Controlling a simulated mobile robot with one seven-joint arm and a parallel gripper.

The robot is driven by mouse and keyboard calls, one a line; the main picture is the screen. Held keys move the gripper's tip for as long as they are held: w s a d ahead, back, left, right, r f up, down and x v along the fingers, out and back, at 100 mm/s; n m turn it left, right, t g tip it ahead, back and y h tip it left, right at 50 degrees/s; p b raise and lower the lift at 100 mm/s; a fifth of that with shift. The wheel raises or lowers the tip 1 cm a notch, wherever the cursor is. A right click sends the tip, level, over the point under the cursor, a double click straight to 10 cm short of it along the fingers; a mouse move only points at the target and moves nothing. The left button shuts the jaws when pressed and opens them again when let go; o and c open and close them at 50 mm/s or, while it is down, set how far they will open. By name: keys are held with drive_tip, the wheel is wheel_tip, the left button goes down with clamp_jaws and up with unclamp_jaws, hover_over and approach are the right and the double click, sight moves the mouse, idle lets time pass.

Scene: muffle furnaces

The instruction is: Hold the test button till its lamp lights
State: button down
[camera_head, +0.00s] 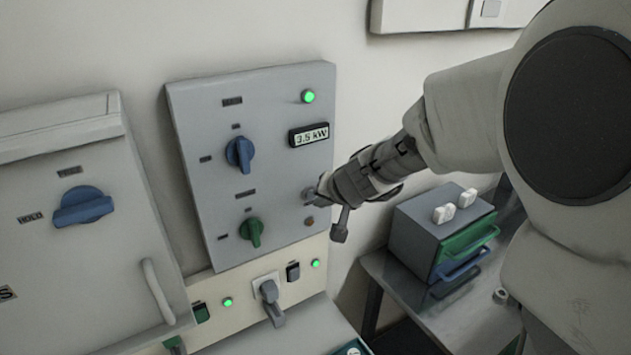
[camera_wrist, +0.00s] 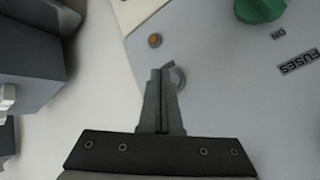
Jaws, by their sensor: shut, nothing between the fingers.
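The grey control panel (camera_head: 200,120) is on the wall. A small round grey button (camera_wrist: 180,80) is at its lower right, mostly behind my fingertips in the wrist view. My gripper (camera_head: 319,192) is shut and empty, with its fingertips at the button; it also shows in the wrist view (camera_wrist: 160,72). I cannot tell whether the tips touch or press it. A small round amber lamp (camera_head: 309,221) is just below the button and also shows in the wrist view (camera_wrist: 154,40). It is dull orange-brown, without a clear glow.
The panel has a blue knob (camera_head: 240,153), a green knob (camera_head: 251,231), a 3.5 kW display (camera_head: 309,135) and a lit green lamp (camera_head: 308,96). A grey drawer box (camera_head: 420,236) stands on a table at right. A furnace with a blue knob (camera_head: 83,206) is at left.

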idle(0.8)
drive_tip(key=shift+w+a, duration=0.25)
drive_tip(key=shift+w, duration=0.1)
drive_tip(key=shift+w+a, duration=0.25)
drive_tip(key=shift+w, duration=0.15)
idle(0.7)
drive_tip(key=shift+s+d, duration=0.1)
drive_tip(key=shift+s, duration=0.05)
drive_tip(key=shift+s+d+b, duration=0.35)
drive_tip(key=shift+s, duration=0.25)
drive_tip(key=s+d, duration=0.1)
drive_tip(key=s, duration=0.1)
drive_tip(key=s+d+b, duration=0.1)
drive_tip(key=s+d, duration=0.1)
drive_tip(key=shift+s+b, duration=0.1)
drive_tip(key=shift+b, duration=0.2)
idle(0.5)
